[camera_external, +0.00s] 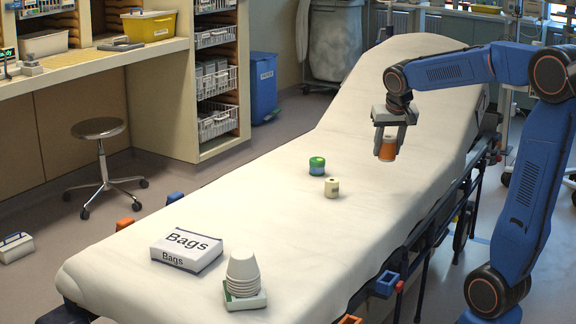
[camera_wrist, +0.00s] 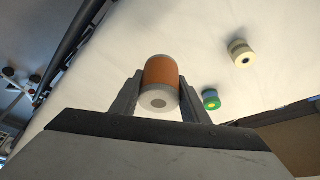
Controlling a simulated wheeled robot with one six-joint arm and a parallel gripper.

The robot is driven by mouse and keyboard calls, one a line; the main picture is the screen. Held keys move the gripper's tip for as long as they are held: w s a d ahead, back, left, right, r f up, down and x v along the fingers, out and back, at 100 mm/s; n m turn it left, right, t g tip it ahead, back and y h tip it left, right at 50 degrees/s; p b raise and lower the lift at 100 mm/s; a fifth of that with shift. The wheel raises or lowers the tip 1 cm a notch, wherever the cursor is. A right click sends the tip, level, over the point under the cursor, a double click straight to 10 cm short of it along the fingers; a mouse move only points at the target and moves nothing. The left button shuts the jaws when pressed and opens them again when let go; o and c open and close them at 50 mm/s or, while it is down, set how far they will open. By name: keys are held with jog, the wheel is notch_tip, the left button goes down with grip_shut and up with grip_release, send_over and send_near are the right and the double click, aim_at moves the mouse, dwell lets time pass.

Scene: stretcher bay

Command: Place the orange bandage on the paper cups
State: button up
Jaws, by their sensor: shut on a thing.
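The orange bandage (camera_external: 387,151) is a small roll with pale ends, held between the fingers of my gripper (camera_external: 388,140) above the upper part of the stretcher. In the wrist view the bandage (camera_wrist: 161,77) sits between the two dark fingers of my gripper (camera_wrist: 160,100), its pale end facing the camera. My gripper is shut on it. The paper cups (camera_external: 243,268) are a white upside-down stack near the foot of the stretcher, on a small white and green base (camera_external: 246,300). My gripper is far from the cups, which do not show in the wrist view.
A green roll (camera_external: 317,166) and a cream roll (camera_external: 332,187) stand mid-stretcher; both show in the wrist view, green (camera_wrist: 211,99) and cream (camera_wrist: 241,53). A box marked Bags (camera_external: 186,248) lies left of the cups. The stretcher (camera_external: 240,205) is otherwise mostly clear.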

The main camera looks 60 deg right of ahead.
jog(key=w+a+r+n+t+y, duration=0.1)
jog(key=w+a+r+n, duration=0.1)
jog(key=w+a, duration=0.4)
jog(key=w+a+r+n, duration=0.1)
jog(key=w+a+n, duration=0.2)
jog(key=a, duration=0.6)
notch_tip(320, 180, up, 9)
jog(key=n+y, duration=0.5)
jog(key=n, duration=0.9)
send_over(233, 254)
jog(key=s+d, duration=0.1)
jog(key=d, duration=0.1)
jog(key=shift+g, duration=0.4)
jog(key=shift+s+a+f, duration=0.1)
jog(key=shift+a+f, duration=0.1)
jog(key=shift+f, duration=2.35)
jog(key=shift+s+a+f, duration=0.1)
jog(key=shift+a+f, duration=0.05)
jog(key=shift+f, duration=2.4)
jog(key=shift+f, duration=0.15)
jog(key=o, duration=1.1)
jog(key=shift+c, duration=0.2)
jog(key=v, duration=1.2)
jog(key=shift+d, duration=0.2)
